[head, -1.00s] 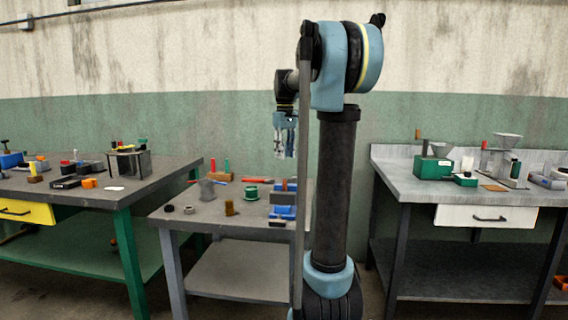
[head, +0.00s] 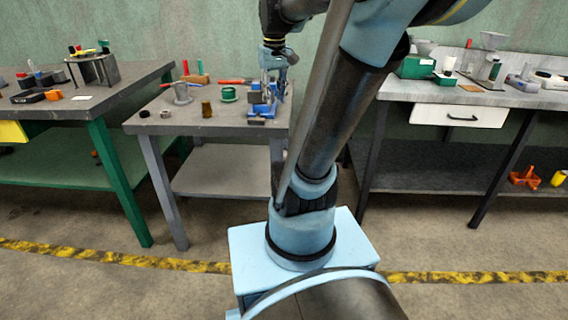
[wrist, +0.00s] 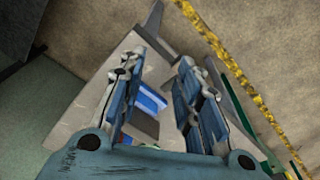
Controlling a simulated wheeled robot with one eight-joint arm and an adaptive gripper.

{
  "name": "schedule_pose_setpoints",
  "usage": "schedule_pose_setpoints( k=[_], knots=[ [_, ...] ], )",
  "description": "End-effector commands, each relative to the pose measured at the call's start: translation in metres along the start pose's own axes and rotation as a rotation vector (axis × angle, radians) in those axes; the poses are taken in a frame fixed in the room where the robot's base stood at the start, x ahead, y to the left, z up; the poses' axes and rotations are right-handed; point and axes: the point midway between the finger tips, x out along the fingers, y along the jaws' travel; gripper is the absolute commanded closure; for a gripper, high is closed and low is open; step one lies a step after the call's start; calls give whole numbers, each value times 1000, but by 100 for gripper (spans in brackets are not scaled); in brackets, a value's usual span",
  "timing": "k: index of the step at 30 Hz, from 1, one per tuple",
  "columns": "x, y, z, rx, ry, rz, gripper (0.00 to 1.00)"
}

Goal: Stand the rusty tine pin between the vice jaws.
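A blue vice (head: 262,110) stands at the right end of the middle table. Its upper part is partly covered by my gripper (head: 274,92), so I cannot see what is between its jaws. In the wrist view my gripper (wrist: 162,63) has its two fingers spread apart with nothing held. The blue vice (wrist: 150,98) shows below, between the fingers. A small rusty-brown upright piece (head: 207,109) stands on the table left of the vice. I cannot tell for sure that it is the tine pin.
The middle table (head: 190,128) also holds a green spool (head: 228,94), a grey flanged piece (head: 182,93), dark rings (head: 165,114) and a red-handled tool (head: 234,82). A left table (head: 120,96) and a right bench (head: 470,97) carry other items. The table's front left is mostly clear.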

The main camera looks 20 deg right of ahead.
Motion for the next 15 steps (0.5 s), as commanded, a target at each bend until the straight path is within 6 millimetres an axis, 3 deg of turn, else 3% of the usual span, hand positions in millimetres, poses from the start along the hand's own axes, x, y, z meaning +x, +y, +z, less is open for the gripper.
schedule_pose_setpoints(
  k=[1, 9, 15],
  knots=[
    [13, -4, 18, 17, 7, 1, 69],
    [84, -23, 98, 121, 46, 7, 69],
    [132, -34, 140, 182, 70, 8, 69]
  ],
)
